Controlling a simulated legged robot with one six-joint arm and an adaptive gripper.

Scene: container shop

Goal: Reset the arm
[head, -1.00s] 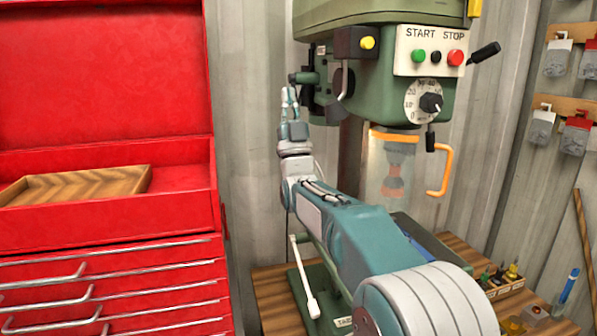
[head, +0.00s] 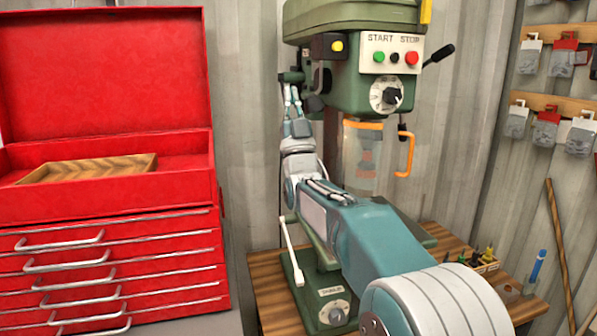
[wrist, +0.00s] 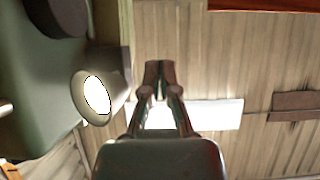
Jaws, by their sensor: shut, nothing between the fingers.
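My gripper (head: 292,92) is raised beside the left side of the green drill press (head: 345,105), with its fingers pointing up. In the wrist view my gripper (wrist: 159,75) has its fingertips together and nothing between them. The wall panels show behind the fingers. I cannot tell from the head view whether the gripper touches the drill press.
A red tool chest (head: 105,235) with an open lid stands at the left, holding a wooden tray (head: 90,167). The drill press stands on a wooden bench (head: 270,290). Tools hang on wall racks (head: 545,115) at the right. A small holder (head: 485,264) stands on the bench.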

